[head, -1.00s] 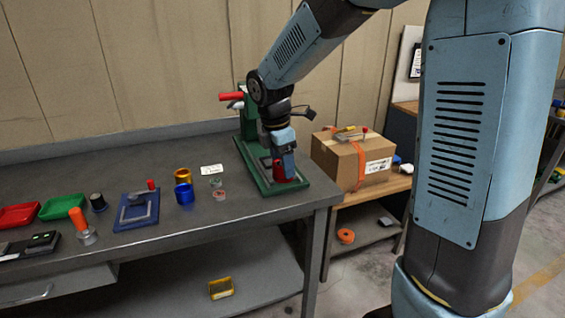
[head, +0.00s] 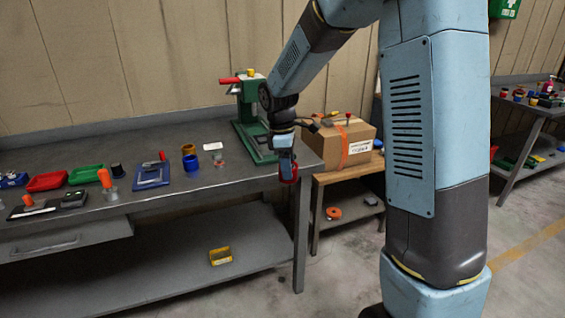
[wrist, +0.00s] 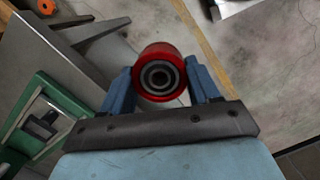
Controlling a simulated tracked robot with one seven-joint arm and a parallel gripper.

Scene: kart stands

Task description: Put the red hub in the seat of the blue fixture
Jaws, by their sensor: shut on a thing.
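My gripper (head: 286,167) is shut on the red hub (head: 290,177) near the front right corner of the workbench. In the wrist view the red hub (wrist: 159,74) sits between the two blue fingers of my gripper (wrist: 162,85), its round end with a dark bore facing the camera. Floor shows behind it there. The blue fixture (head: 152,176) lies flat on the bench, left of my gripper, with a grey frame and a red-ended part at its back edge. The fixture's seat is too small to make out.
A green press (head: 248,110) stands at the bench's back right. A cardboard box (head: 335,147) is on a lower table at right. Red (head: 46,181) and green trays lie left.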

